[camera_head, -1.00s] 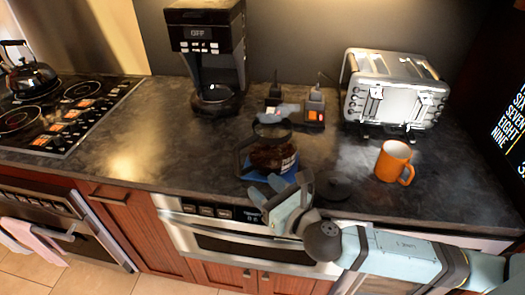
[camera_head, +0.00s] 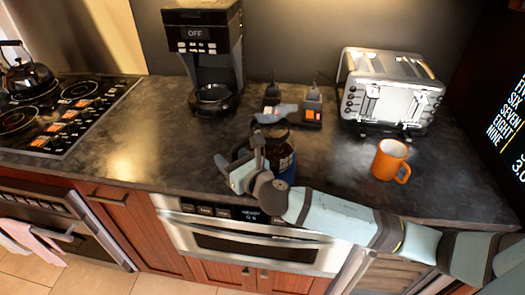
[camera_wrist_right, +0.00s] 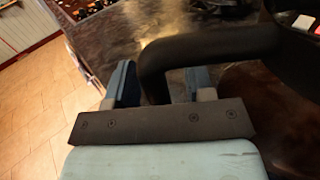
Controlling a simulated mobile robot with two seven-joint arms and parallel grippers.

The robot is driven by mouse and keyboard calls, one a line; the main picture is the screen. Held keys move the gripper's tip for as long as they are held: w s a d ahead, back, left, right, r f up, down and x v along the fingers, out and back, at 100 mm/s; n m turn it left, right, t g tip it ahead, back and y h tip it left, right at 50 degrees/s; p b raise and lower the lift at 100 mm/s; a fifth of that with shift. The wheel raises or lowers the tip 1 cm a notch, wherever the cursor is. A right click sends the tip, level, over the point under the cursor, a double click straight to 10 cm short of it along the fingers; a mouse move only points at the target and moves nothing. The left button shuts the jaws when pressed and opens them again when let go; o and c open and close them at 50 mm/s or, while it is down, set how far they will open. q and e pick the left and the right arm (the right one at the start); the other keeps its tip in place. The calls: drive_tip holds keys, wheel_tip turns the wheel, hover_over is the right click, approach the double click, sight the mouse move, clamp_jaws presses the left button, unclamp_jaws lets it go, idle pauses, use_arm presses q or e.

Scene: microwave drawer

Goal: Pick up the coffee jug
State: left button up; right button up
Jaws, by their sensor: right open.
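The coffee jug (camera_head: 281,150) stands on the dark counter near its front edge, with dark contents and partly hidden behind my right arm. My right gripper (camera_head: 239,157) is at the jug's left front side. In the right wrist view, the jug's black handle (camera_wrist_right: 213,45) bends down between the two blue fingers of the open gripper (camera_wrist_right: 160,83). The fingers are on either side of the handle, and I cannot tell if either touches it. The jug's dark body (camera_wrist_right: 270,95) fills the right side of that view. My left gripper is out of view.
An orange mug (camera_head: 390,160) and a silver toaster (camera_head: 390,88) stand to the right. A coffee maker (camera_head: 208,55) and small devices with red lights (camera_head: 306,113) are behind the jug. The stove (camera_head: 62,115) is at left; the counter between is clear.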

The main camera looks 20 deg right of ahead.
clamp_jaws()
idle(1.0)
drive_tip(key=shift+r, duration=0.1)
idle(0.3)
